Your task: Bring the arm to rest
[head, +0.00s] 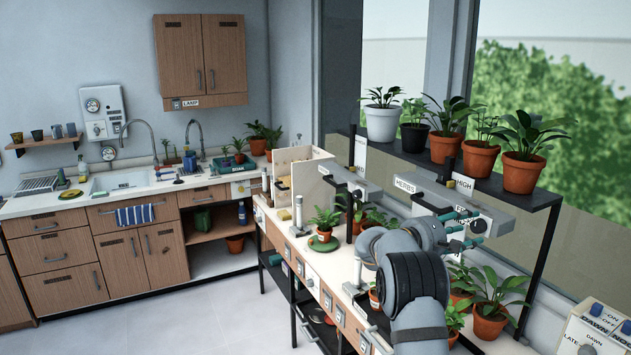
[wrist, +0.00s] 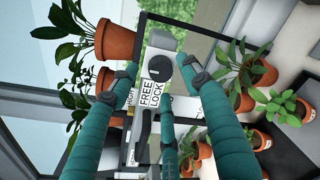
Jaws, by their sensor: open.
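My gripper (head: 477,232) is at the plant bench, in front of the grey housing under the dark shelf. In the wrist view its teal fingers (wrist: 163,88) are spread apart with nothing held between them. A black round knob (wrist: 158,67) and a white plate reading FREE and LOCK (wrist: 150,94) show between and beyond the fingers. I cannot tell whether any finger touches them. My grey arm reaches in from the lower right of the head view and hides part of the bench.
Potted plants in terracotta, white and black pots line the dark shelf (head: 548,196) above. More potted plants (head: 489,320) stand on the bench (head: 318,262) below, close to my arm. A control box (head: 592,335) is at the lower right. The floor (head: 215,320) at left is clear.

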